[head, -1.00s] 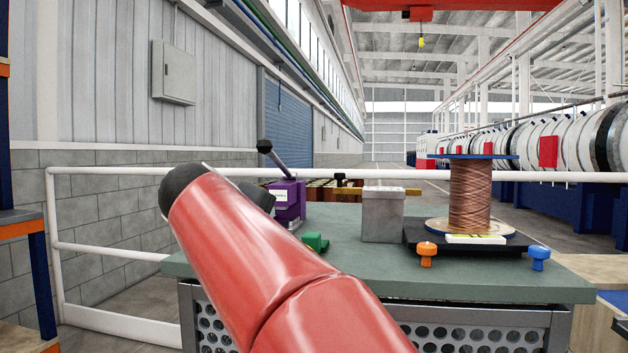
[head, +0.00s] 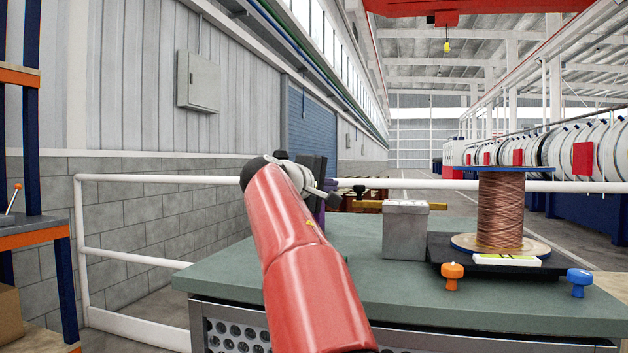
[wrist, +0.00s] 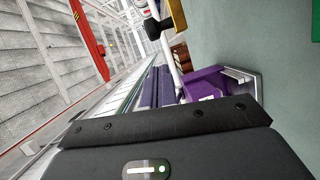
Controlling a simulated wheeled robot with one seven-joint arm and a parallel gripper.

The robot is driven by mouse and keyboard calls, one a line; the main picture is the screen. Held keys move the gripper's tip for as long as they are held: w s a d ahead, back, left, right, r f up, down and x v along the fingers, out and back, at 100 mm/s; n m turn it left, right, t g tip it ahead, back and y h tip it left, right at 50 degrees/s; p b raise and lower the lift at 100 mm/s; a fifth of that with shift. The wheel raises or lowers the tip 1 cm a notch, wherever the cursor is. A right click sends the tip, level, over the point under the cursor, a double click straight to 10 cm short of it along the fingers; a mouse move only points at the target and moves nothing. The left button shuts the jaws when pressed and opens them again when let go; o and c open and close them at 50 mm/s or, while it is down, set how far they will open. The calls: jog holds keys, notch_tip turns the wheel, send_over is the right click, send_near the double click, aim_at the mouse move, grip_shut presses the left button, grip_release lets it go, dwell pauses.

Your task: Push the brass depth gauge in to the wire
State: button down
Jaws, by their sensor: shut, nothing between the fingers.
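The brass depth gauge (head: 437,206) is a flat bar through the top of a grey block (head: 405,232). Its right end sticks out toward the copper wire (head: 500,210) on a spool, with a visible gap. Its left part runs out behind the block, beside a dark knob (head: 359,189). Brass also shows at the top of the wrist view (wrist: 178,14). My gripper (head: 316,170) is left of the gauge, partly hidden by my red arm.
The spool stands on a black base (head: 470,263) on the green bench top (head: 400,295). Orange (head: 453,276) and blue (head: 579,281) knobs stand at its front. A white rail (head: 150,178) runs behind the bench. Shelving (head: 30,240) is at far left.

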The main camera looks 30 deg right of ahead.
jog(key=shift+s+d+f, duration=0.1)
jog(key=shift+s+d, duration=0.35)
jog(key=shift+d, duration=0.3)
jog(key=shift+s+d+f, duration=0.1)
jog(key=shift+s+d, duration=0.3)
jog(key=shift+d, duration=0.3)
jog(key=s+d, duration=0.5)
jog(key=s, duration=0.1)
jog(key=shift+s+d+b, duration=0.15)
jog(key=shift+b, duration=0.2)
